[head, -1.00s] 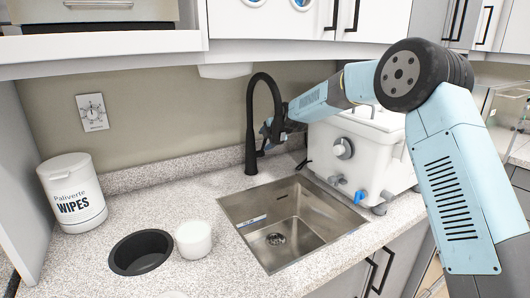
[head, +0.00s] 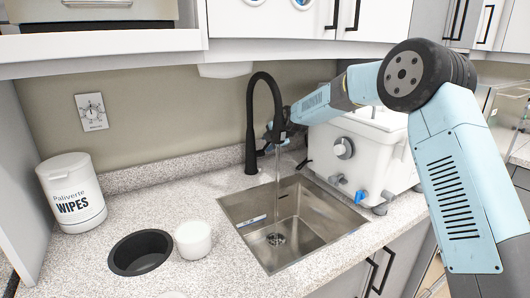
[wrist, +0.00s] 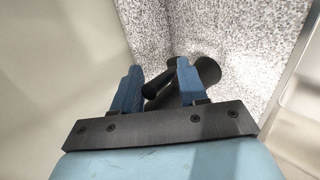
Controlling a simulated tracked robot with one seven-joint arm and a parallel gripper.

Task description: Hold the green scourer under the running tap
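The black gooseneck tap (head: 252,120) stands behind the steel sink (head: 315,222). A thin stream of water (head: 277,195) falls from its spout toward the drain. My gripper (head: 270,136) is beside the tap, partly hidden behind the spout. In the wrist view my gripper (wrist: 158,76) has its two blue fingers apart. The tap's black lever (wrist: 160,84) shows between or just beyond them; I cannot tell whether they touch it. The tap's body (wrist: 207,72) is just to the right. I see no green scourer in either view.
A white bath unit (head: 355,145) with a blue valve stands right of the sink. Left of the sink are a white tub (head: 193,240), a dark round counter opening (head: 128,265) and a wipes canister (head: 72,192). Cupboards (head: 110,45) hang above.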

